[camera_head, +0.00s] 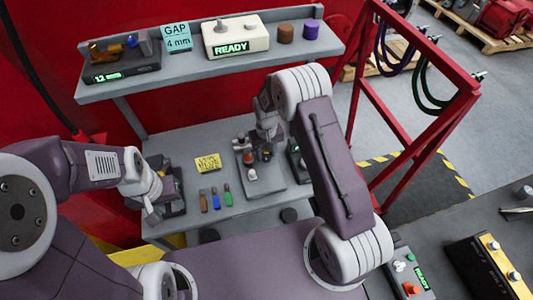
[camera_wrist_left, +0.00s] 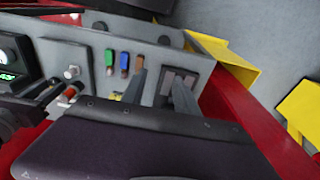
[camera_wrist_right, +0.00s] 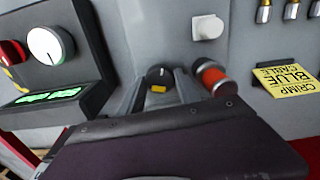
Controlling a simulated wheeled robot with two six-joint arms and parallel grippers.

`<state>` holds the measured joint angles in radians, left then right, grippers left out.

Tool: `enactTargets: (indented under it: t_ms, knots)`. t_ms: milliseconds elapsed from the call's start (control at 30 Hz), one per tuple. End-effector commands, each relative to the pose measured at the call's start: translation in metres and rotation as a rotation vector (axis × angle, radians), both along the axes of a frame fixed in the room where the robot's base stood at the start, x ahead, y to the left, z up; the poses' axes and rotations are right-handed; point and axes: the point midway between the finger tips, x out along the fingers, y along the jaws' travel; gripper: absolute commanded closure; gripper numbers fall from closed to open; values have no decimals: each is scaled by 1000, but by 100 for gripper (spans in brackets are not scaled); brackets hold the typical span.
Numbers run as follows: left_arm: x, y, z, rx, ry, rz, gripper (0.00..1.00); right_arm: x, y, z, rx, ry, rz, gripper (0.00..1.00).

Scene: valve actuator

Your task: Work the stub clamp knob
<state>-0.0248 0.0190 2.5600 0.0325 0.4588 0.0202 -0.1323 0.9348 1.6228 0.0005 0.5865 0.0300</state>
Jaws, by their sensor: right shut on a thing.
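A black round knob (camera_wrist_right: 159,74) with a pale pointer mark stands on the grey panel in the right wrist view. I take it to be the stub clamp knob, though no readable label confirms this. My right gripper (camera_wrist_right: 158,88) is shut on it, one finger on each side. In the head view my right gripper (camera_head: 266,143) reaches down to the small grey panel (camera_head: 263,185), and the arm partly hides the knob.
A red-orange cylinder (camera_wrist_right: 214,78) stands close right of the right gripper, with a white square knob (camera_wrist_right: 207,27) behind. A dial box (camera_wrist_right: 45,50) with a green display stands left. A yellow card (camera_head: 208,162) and several coloured pieces (camera_head: 214,199) lie on the bench.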

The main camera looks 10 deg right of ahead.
Motion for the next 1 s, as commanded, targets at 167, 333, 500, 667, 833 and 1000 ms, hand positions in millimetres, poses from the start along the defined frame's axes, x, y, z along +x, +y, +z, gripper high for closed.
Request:
enactTargets:
  t_ms: [167,333,500,667,833,1000]
  knots:
    - [0,0,-1,0,0,0,64,6,0,4,4,-19,-164,100]
    - [0,0,-3,0,0,0,64,6,0,4,4,-18,-326,100]
    - [0,0,-4,0,0,0,64,6,0,4,6,-18,-487,100]
    - [0,0,-5,0,0,0,64,6,-1,4,6,-17,-636,100]
    - [0,0,-6,0,0,0,64,6,-1,4,7,-17,-782,100]
    - [0,0,-6,0,0,0,64,6,-1,4,7,-16,-903,100]
